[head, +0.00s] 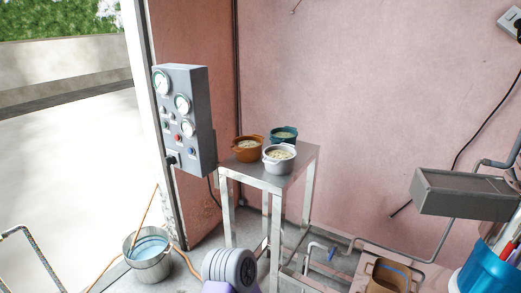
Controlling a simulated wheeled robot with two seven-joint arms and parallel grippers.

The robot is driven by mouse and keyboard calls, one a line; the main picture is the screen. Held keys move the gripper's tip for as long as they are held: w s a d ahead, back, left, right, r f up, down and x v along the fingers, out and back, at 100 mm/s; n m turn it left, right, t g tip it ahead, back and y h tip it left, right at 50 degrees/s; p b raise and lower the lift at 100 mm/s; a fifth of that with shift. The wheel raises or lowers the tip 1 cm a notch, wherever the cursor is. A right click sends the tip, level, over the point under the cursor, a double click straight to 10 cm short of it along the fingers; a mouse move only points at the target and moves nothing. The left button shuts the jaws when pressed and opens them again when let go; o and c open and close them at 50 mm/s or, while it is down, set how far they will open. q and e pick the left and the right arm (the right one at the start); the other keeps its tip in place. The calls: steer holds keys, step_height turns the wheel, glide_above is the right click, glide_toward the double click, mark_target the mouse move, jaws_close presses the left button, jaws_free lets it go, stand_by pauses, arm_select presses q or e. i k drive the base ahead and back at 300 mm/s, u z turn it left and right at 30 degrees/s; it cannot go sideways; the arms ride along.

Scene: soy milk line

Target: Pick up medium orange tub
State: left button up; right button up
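An orange tub (247,155) with small handles stands upright on a metal table (262,178), filled with pale beans or grain. A white tub (279,164) with similar contents stands close to its right and a little nearer. A teal tub (284,140) stands behind the white one. Neither of my grippers shows in the head view, and nothing is seen holding the orange tub.
A grey gauge panel (186,118) stands left of the table. A metal pail (148,262) with a stick is on the floor at the lower left. A grey metal trough (464,194), pipes and a blue container (487,270) are at the right. Bare tabletop shows at the right.

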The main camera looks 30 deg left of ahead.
mark_target(247, 149)
steer(key=u, duration=2.35)
steer(key=i, duration=2.05)
steer(key=z, duration=1.95)
